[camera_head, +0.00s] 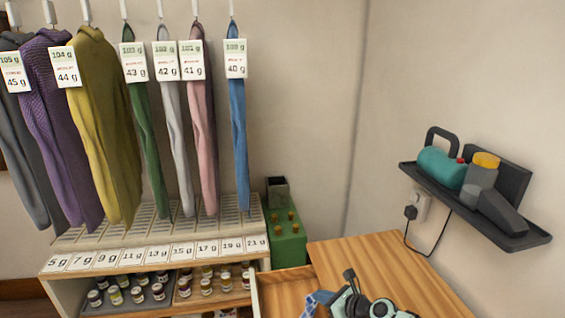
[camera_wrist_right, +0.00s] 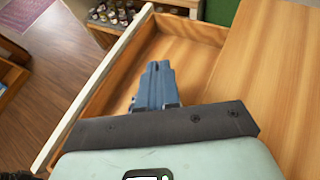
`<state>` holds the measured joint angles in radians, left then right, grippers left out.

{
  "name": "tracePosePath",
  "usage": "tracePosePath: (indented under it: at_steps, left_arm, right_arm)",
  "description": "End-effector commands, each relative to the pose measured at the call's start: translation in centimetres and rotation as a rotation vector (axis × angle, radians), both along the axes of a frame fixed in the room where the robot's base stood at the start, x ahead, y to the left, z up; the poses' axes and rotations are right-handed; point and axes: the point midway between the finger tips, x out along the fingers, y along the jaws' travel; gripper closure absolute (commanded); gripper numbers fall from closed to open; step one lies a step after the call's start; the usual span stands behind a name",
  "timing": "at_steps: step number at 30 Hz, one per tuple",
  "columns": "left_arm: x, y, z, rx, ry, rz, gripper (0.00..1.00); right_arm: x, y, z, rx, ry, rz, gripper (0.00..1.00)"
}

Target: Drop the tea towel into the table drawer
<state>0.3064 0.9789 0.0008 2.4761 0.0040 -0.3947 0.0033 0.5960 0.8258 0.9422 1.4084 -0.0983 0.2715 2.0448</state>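The table drawer (camera_head: 283,287) is pulled open at the left of the wooden table; its wooden inside fills much of the right wrist view (camera_wrist_right: 193,63). The tea towel (camera_head: 316,301) is a blue patterned cloth at the bottom of the head view. No other cloth shows in the visible part of the drawer. My left gripper is not in view.
The bare tabletop (camera_head: 375,262) lies right of the drawer. A green box (camera_head: 288,243) stands behind it. A shelf unit (camera_head: 160,255) with small jars and hanging garments stands at left. A dark wall shelf (camera_head: 475,205) with a corded device is at right.

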Motion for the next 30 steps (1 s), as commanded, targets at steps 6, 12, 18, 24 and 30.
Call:
tracePosePath:
  at_steps: [6,12,18,24,30]
  left_arm:
    - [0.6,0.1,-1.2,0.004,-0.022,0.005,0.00]
    - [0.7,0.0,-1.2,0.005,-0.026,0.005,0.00]
    - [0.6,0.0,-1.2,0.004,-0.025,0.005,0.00]
    - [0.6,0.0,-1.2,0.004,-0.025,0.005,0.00]
    - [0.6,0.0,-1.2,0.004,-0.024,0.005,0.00]
  right_arm:
    - [0.0,0.0,-1.9,0.000,0.000,-0.001,1.00]
    - [0.0,0.0,-2.1,0.001,0.000,-0.001,1.00]
    - [0.0,0.0,-2.0,0.001,0.000,-0.001,0.81]
    - [0.0,0.0,-2.0,0.001,0.000,-0.001,0.68]
    - [0.0,0.0,-2.0,0.001,0.000,-0.001,0.36]
